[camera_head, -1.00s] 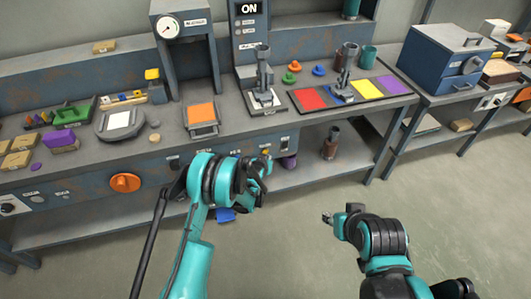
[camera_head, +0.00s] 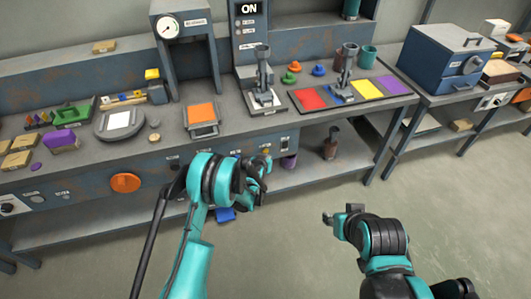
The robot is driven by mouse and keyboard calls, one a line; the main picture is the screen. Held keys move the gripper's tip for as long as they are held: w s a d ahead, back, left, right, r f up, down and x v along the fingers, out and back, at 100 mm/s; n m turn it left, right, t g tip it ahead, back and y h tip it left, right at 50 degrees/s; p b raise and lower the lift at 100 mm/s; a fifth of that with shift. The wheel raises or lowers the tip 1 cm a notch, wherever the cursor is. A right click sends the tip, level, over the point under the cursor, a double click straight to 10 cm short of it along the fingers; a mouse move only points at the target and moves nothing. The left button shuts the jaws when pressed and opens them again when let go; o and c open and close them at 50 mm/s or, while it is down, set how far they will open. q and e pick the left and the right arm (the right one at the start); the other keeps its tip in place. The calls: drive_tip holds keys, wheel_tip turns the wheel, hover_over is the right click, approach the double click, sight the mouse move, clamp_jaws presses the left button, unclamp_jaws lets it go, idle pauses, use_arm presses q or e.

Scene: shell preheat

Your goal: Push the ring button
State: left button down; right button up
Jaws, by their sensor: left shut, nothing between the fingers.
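My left gripper (camera_head: 264,170) is shut and empty at the front panel (camera_head: 75,188) of the long bench, in the middle of the head view. It sits just below the row of small labels and controls there. I cannot clearly make out a ring button; the gripper and arm cover part of that panel, and the controls beside it are too small to tell apart. I cannot tell whether the fingertips touch the panel. My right gripper (camera_head: 328,218) is over the open floor, away from the bench; its finger state is unclear.
An orange round knob (camera_head: 125,182) is on the panel at the left. A blue box (camera_head: 441,58) stands at the right. The floor (camera_head: 455,195) is clear.

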use_arm(q)
drive_tip(key=shift+w, duration=0.1)
idle(0.5)
drive_tip(key=shift+w+a, duration=0.15)
drive_tip(key=shift+w, duration=0.15)
drive_tip(key=shift+w+a, duration=0.1)
drive_tip(key=shift+w, duration=0.35)
idle(0.6)
drive_tip(key=shift+s, duration=0.1)
drive_tip(key=shift+s+d, duration=0.25)
drive_tip(key=shift+s, duration=0.5)
drive_tip(key=s, duration=0.1)
drive_tip(key=s+d, duration=0.1)
drive_tip(key=s, duration=0.2)
drive_tip(key=shift+s+d, duration=0.3)
drive_tip(key=shift+s, duration=0.05)
drive_tip(key=shift+r, duration=0.1)
idle(0.7)
